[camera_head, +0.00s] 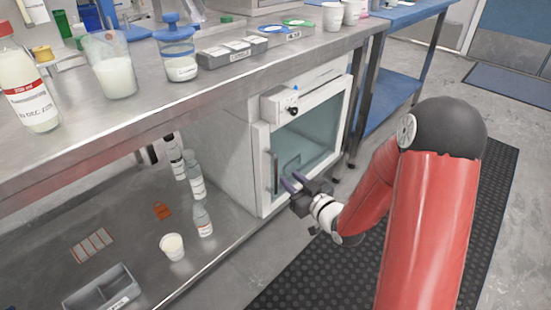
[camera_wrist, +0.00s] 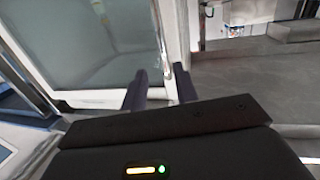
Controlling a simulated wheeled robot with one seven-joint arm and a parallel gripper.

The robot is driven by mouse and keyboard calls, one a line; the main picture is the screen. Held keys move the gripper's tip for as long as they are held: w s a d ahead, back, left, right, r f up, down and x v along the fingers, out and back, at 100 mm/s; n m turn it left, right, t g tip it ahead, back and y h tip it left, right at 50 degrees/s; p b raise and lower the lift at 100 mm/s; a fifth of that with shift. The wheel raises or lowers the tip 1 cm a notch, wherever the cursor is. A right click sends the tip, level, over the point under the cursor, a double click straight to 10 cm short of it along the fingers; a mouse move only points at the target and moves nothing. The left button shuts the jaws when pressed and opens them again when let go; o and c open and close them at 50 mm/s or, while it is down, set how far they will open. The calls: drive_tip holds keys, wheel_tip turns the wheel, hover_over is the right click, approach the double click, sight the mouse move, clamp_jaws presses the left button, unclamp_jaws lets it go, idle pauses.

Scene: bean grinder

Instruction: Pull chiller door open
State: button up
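The chiller (camera_head: 228,158) is a white box on the lower shelf under the metal bench. Its door (camera_head: 312,131) has a white frame and a greenish glass pane and looks shut. A thin upright handle (camera_head: 275,172) is on the door's left side. My gripper (camera_head: 292,182) is in front of the door, close to the handle's lower part. In the wrist view my gripper (camera_wrist: 160,88) has its two dark fingers apart with an empty-looking gap. The handle (camera_wrist: 161,35) shows just beyond the fingertips, roughly in line with the gap; the glass door (camera_wrist: 85,45) fills the left.
A control box with a knob (camera_head: 292,103) is above the door. Bottles (camera_head: 195,175) and a white cup (camera_head: 172,246) stand on the lower shelf left of the chiller. The bench top (camera_head: 150,92) overhangs it. A dark floor mat (camera_head: 330,260) lies in front.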

sight(276, 166)
drive_tip(key=shift+t+y, duration=0.3)
drive_tip(key=x, duration=0.7)
drive_tip(key=shift+w+a+p, duration=0.2)
drive_tip(key=shift+a+p, duration=0.15)
drive_tip(key=shift+r, duration=0.1)
clamp_jaws()
